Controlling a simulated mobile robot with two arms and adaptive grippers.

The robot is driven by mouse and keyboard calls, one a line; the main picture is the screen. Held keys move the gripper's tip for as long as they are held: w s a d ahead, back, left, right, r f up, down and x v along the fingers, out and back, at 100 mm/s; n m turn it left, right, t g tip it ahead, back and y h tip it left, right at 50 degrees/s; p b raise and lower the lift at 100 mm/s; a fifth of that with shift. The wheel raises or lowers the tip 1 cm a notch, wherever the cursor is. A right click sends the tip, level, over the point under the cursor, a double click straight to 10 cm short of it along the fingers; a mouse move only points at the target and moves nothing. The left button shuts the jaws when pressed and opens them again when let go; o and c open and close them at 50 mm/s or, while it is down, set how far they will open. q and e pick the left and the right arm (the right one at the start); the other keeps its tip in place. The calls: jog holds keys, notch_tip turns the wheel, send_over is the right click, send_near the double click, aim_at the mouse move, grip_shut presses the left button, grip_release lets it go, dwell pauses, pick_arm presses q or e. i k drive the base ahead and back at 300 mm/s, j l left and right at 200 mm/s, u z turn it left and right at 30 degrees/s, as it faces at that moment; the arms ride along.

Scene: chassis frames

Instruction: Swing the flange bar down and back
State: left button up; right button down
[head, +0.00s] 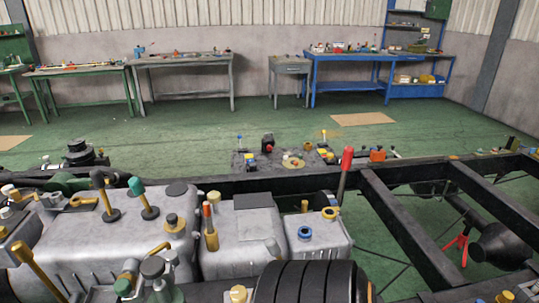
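Several levers and bars stand up from the chassis, and I cannot tell which one is the flange bar. A lever with a red grip (346,163) stands nearly upright, leaning slightly, beside the grey boxes. A lever with a black grip (102,192) and one with a green grip (142,197) lean on the left grey housing (95,245). A yellow bar (38,268) slants at the lower left. An orange-tipped handle (208,222) stands upright near the middle. Neither of my grippers shows in the head view.
A dark chassis frame rail (405,232) and crossbars fill the right side. A black ribbed cylinder (310,283) is in front. A red stand (459,243) is on the green floor. Workbenches (187,64) and a blue bench (345,58) line the wall; floor between is mostly clear.

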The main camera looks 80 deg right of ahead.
aim_at(322, 199)
jog(key=z, duration=0.45)
jog(key=k+l+z, duration=0.1)
jog(key=z, duration=0.8)
jog(key=k+l+z, duration=0.1)
jog(key=z, duration=0.35)
jog(key=l+z, duration=0.15)
jog(key=z, duration=0.3)
jog(key=l+z, duration=0.1)
jog(key=z, duration=0.35)
jog(key=k+l+z, duration=0.15)
jog(key=z, duration=0.5)
